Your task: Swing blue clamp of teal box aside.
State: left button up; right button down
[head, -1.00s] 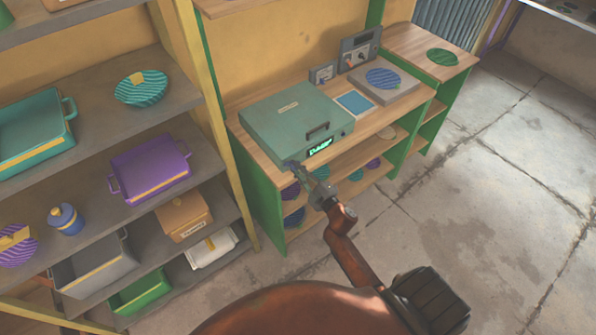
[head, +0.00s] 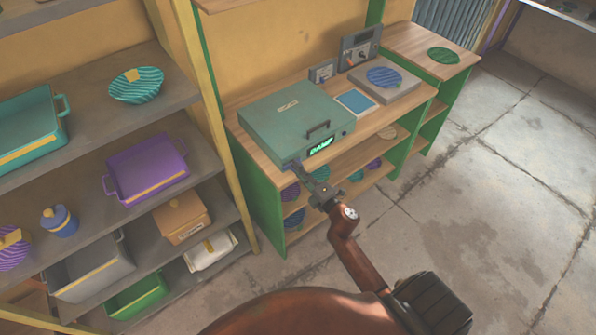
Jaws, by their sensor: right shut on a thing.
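The teal box (head: 291,112) sits on the wooden bench top, with its lid down and a dark handle (head: 318,130) on its front. A lit green display (head: 321,146) shows on the front face. The blue clamp (head: 293,166) shows as a small bluish piece at the box's lower front corner, mostly hidden by my gripper. My right gripper (head: 302,173) is at that corner, shut on the blue clamp, with its arm coming up from below. My left gripper is out of view.
A grey plate unit with a blue disc (head: 384,78) and a blue pad (head: 355,103) lie right of the box. A grey control panel (head: 360,48) stands behind. Shelves with trays (head: 147,167) stand at left. The floor at right is clear.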

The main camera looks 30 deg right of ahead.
jog(key=shift+f, duration=0.1)
dwell(0.3)
jog(key=c, duration=2)
grip_release()
jog(key=s, duration=0.8)
jog(key=s+d, duration=0.1)
jog(key=s, duration=0.3)
